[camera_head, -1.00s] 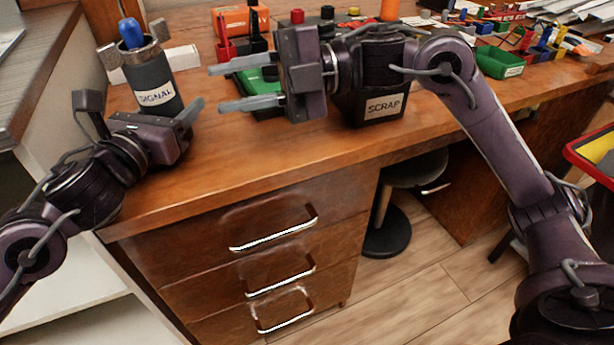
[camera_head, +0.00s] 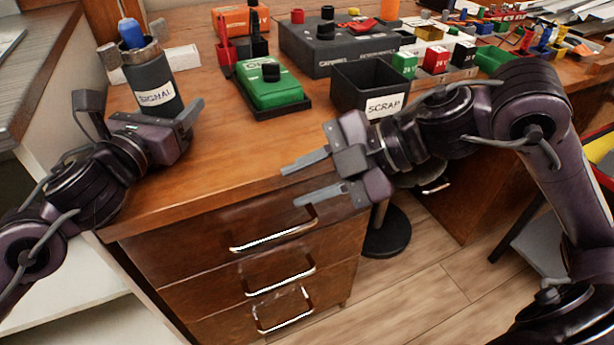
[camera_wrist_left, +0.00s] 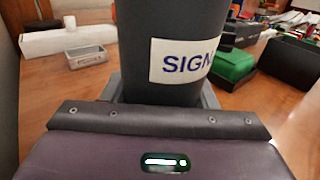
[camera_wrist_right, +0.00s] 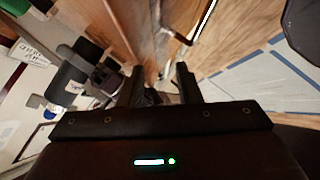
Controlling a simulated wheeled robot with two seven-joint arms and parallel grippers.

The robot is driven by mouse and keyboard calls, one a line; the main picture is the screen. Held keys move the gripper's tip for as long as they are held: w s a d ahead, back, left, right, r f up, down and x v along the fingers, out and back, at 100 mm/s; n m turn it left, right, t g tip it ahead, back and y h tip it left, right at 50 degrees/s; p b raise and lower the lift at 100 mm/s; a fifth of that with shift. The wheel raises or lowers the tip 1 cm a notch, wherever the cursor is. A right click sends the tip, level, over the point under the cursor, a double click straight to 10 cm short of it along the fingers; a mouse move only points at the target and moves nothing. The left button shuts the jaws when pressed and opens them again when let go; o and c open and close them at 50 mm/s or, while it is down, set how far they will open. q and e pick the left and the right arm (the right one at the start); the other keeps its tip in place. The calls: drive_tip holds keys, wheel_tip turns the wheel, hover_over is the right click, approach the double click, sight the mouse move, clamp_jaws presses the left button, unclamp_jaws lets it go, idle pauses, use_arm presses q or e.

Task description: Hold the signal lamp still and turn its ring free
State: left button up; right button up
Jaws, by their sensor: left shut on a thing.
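The signal lamp is a dark upright cylinder (camera_head: 154,91) with a white SIGNAL label, a metallic ring (camera_head: 141,52) near its top and a blue cap (camera_head: 131,33). It stands at the back left of the bench. My left gripper (camera_head: 190,115) is shut on the lamp body low down; in the left wrist view the dark body (camera_wrist_left: 170,90) fills the space between the fingers. My right gripper (camera_head: 305,178) is open and empty in front of the bench edge, above the drawers, well apart from the lamp. The right wrist view shows its two spread fingers (camera_wrist_right: 160,85).
A black SCRAP bin (camera_head: 345,92), a green tester (camera_head: 270,88) and a dark grey box (camera_head: 325,50) stand right of the lamp. A white box (camera_head: 182,59) lies behind it. The bench between lamp and green tester is clear. A stool (camera_head: 388,232) stands below.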

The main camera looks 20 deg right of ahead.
drive_tip(key=c, duration=0.6)
drive_tip(key=shift+w+r, duration=0.15)
drive_tip(key=shift+r, duration=0.05)
clamp_jaws()
drive_tip(key=w+d+r+n+g+y, duration=0.1)
drive_tip(key=w+r+n+y, duration=0.3)
drive_tip(key=w+r+n, duration=0.3)
drive_tip(key=w+d+r+n+g+y, duration=0.1)
drive_tip(key=w+d+r+n+y, duration=0.3)
drive_tip(key=r, duration=0.6)
drive_tip(key=n, duration=0.1)
approach(156, 31)
drive_tip(key=s+a, duration=0.2)
drive_tip(key=a, duration=0.2)
drive_tip(key=shift+w+a+r+h, duration=0.1)
drive_tip(key=shift+w+a+h, duration=0.1)
drive_tip(key=shift+w+a, duration=0.4)
drive_tip(key=shift+w+a+r+h, duration=0.2)
drive_tip(key=shift+w+a, duration=0.1)
drive_tip(key=shift+w, duration=0.65)
